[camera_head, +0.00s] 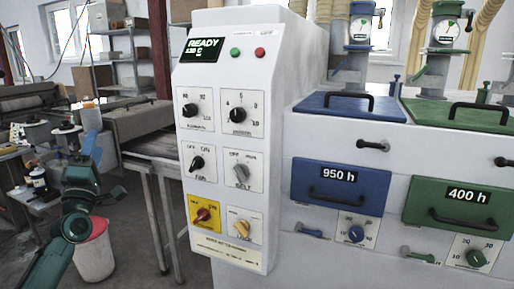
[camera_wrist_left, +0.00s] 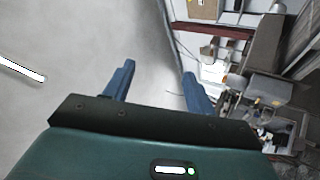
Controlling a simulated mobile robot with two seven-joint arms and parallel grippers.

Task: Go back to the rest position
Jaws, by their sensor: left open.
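My left gripper (camera_head: 92,143) is at the left of the head view, its teal arm rising from the lower left edge. My right gripper is in neither view.
The panel's display reads READY above knobs and switches. A blue drawer (camera_head: 338,200) and a green drawer (camera_head: 458,218) are at the right. A whitish bucket (camera_head: 94,258) stands below the left arm. A cluttered bench (camera_head: 22,152) is at far left.

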